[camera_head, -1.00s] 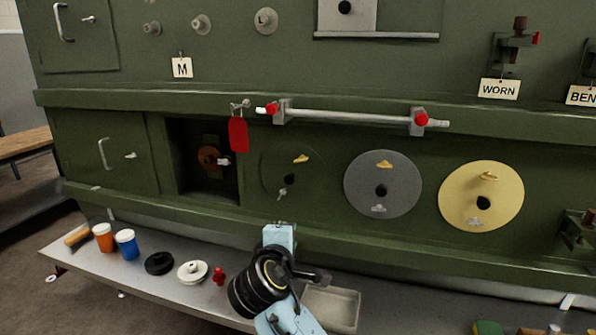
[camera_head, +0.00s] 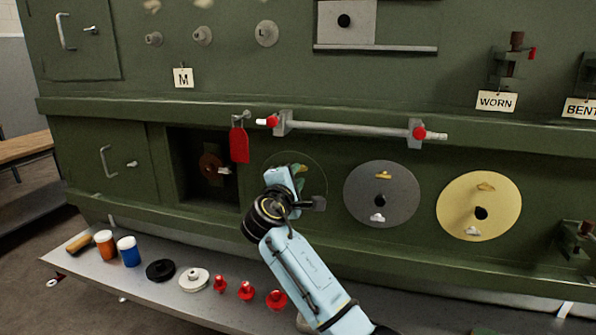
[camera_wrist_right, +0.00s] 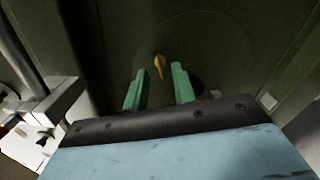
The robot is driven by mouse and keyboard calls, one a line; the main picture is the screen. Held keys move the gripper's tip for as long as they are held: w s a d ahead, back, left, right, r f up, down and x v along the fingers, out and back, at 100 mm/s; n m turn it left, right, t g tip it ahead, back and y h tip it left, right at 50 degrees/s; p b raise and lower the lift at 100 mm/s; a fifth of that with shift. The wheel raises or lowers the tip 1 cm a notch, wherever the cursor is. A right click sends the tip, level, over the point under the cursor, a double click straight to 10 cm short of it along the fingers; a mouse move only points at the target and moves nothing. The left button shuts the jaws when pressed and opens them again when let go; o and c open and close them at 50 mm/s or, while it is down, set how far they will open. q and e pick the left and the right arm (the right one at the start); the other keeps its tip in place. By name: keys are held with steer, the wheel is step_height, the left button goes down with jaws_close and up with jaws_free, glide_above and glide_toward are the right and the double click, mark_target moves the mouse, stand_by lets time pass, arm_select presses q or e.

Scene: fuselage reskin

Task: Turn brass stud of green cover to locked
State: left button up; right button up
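The green cover (camera_head: 318,178) is a round disc, nearly the panel's colour, between the dark square opening and the grey disc. My right gripper (camera_head: 296,172) is in front of it and hides much of it in the head view. In the right wrist view the brass stud (camera_wrist_right: 159,66) shows on the green cover (camera_wrist_right: 205,45), its long side roughly upright in the picture. The green fingers of my right gripper (camera_wrist_right: 159,76) are open, one on each side of the stud, with gaps visible. I cannot tell how deep the tips reach. My left gripper is not in view.
A grey disc (camera_head: 365,195) and a yellow disc (camera_head: 455,205) with similar studs are to the right. A silver bar (camera_head: 350,130) with red ends and a red tag (camera_head: 239,145) are above. A shelf (camera_head: 130,285) below carries jars, rings and red plugs.

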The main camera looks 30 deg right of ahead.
steer(key=shift+x, duration=1.05)
jaws_close()
